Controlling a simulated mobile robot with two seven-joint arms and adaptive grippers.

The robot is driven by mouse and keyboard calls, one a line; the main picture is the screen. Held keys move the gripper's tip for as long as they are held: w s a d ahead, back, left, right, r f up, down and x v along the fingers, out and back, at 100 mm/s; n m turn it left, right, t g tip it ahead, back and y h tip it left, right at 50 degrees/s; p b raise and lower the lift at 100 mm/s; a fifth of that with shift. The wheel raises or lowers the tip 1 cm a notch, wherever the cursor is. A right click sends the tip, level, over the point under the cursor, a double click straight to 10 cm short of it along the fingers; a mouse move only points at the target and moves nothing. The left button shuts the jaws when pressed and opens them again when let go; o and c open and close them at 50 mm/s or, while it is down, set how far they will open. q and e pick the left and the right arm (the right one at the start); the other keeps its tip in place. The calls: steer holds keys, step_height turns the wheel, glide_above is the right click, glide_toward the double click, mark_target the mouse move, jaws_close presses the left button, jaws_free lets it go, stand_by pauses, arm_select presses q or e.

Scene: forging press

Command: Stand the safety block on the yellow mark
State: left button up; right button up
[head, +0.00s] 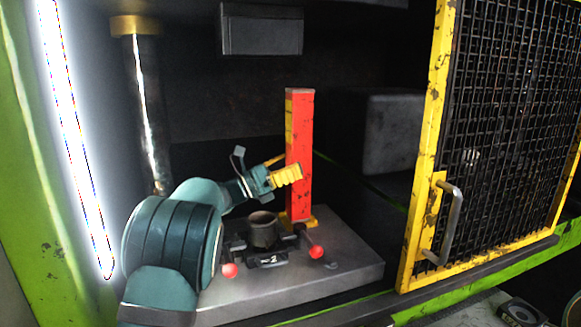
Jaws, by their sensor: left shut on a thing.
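The safety block (301,140) is a tall red post with a yellow stripe on its left side, and it is upright. Its foot is at the yellow mark (314,221), which shows as small patches at the back right of the bed. Whether the foot rests flat on it I cannot tell. My left gripper (292,165) has yellow ribbed fingers and is shut on the safety block around mid-height. One finger crosses the front of the block; the other is partly hidden behind it. My right gripper is not in view.
A grey press bed (345,262) carries a dark round die (263,231) and two red-knobbed handles, the right knob (316,252) close in front of the block. The grey ram (261,30) hangs above. A yellow-framed mesh guard (510,120) stands open at right.

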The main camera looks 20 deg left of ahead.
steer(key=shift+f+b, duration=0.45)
steer(key=shift+b, duration=0.05)
